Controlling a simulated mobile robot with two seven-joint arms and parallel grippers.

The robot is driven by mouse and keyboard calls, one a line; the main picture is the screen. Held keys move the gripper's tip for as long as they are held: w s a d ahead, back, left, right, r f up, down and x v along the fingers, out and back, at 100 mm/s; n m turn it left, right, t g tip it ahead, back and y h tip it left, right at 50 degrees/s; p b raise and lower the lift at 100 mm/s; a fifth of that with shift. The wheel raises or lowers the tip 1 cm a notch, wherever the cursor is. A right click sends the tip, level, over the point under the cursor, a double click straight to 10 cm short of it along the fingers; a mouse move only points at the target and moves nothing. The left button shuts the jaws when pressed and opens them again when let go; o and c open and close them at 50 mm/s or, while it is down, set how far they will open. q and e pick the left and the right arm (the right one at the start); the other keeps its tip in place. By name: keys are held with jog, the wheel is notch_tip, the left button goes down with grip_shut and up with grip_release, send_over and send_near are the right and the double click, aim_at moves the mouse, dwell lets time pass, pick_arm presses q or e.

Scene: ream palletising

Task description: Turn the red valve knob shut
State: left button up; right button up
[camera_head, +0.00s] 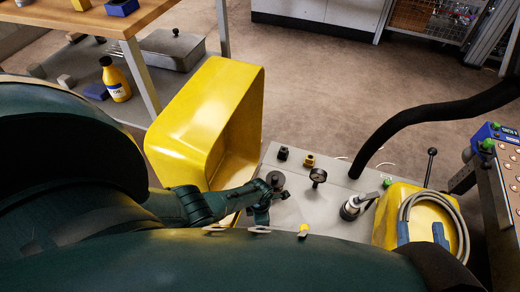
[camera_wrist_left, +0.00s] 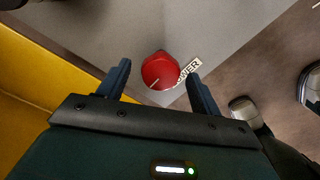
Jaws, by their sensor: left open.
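The red valve knob (camera_wrist_left: 160,71) is round and sits on a grey surface in the left wrist view. A white label with dark letters, partly readable as "WER", lies against its right side. My left gripper (camera_wrist_left: 160,84) is open, with one finger on each side of the knob. The fingers look apart from it; the exact gap in depth is unclear. In the head view I cannot find the red knob; my green arm parts cover the near side of the grey panel (camera_head: 320,215).
A yellow bin-like housing (camera_head: 200,115) stands left of the panel. A yellow block with a coiled grey hose (camera_head: 428,214) is at the right. Open floor lies beyond.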

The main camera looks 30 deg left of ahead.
pick_arm(q)
jog(key=c, duration=1)
